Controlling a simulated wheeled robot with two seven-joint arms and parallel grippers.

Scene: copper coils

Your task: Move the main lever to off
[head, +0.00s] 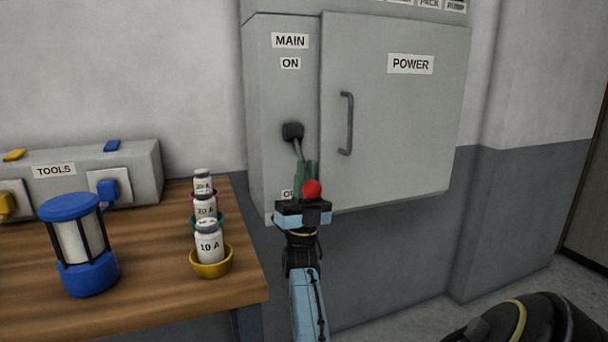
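The main lever (298,149) is on the left face of the grey cabinet, under the MAIN and ON labels. Its black pivot (293,131) is above, and its rod slants downward. Its red knob (312,189) hangs low, close to the partly hidden lower label (286,194). My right gripper (307,168) comes up from below, its green fingers at the lower rod and knob. The fingers hide part of the rod. I cannot tell whether they are shut on the lever. My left gripper is out of view.
The cabinet's POWER door (400,120) with its handle (346,124) is closed, right of the lever. A wooden table (150,295) at left holds a blue lantern-like canister (80,242), a TOOLS box (130,160) and several labelled jars (209,243) in coloured bowls.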

